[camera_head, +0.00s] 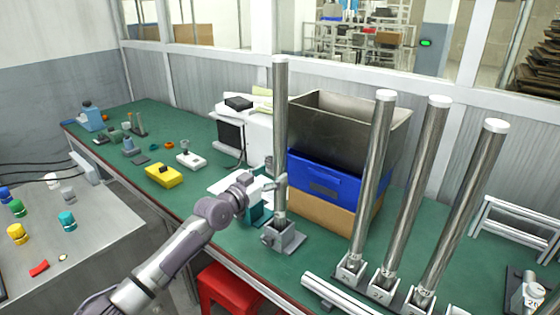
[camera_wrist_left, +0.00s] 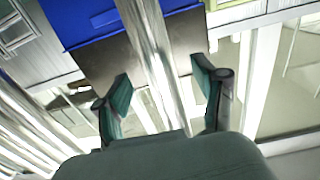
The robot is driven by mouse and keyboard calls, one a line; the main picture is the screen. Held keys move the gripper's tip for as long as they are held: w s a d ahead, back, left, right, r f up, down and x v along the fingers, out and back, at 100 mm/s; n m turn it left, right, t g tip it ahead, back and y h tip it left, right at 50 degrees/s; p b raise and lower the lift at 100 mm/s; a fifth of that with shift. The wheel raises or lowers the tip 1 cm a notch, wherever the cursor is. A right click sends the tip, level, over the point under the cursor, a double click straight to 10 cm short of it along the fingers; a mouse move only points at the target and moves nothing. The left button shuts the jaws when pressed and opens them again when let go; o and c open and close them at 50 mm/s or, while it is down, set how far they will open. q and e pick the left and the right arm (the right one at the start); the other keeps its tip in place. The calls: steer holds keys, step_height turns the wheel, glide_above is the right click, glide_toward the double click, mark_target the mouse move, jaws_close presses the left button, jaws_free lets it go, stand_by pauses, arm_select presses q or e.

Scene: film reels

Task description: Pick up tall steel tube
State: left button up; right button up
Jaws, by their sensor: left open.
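A tall steel tube (camera_head: 280,120) with a white cap stands upright in a grey block holder (camera_head: 285,238) on the green bench. My left gripper (camera_head: 271,185) is at the tube's lower part, above the holder, coming in from the left. In the left wrist view the tube (camera_wrist_left: 156,45) runs between the two spread fingers (camera_wrist_left: 163,98), with gaps at the sides. The gripper is open; contact with the tube cannot be told. Three similar capped tubes (camera_head: 373,170) (camera_head: 412,190) (camera_head: 465,205) stand in numbered holders to the right. My right gripper is not in view.
Behind the tube are a grey open bin (camera_head: 350,120), a blue bin (camera_head: 325,178) and a brown box (camera_head: 320,206). A yellow device (camera_head: 163,175) lies to the left on the bench. A red stool (camera_head: 228,290) stands below the bench edge.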

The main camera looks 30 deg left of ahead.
mark_target(276, 172)
arm_select(q)
steer(key=w, duration=0.4)
steer(key=shift+w+d+f, duration=0.2)
steer(key=shift+d+f, duration=0.05)
steer(key=shift+d, duration=0.05)
steer(key=shift+s, duration=0.1)
steer(key=shift+c, duration=0.7)
jaws_close()
steer(key=shift+r, duration=0.2)
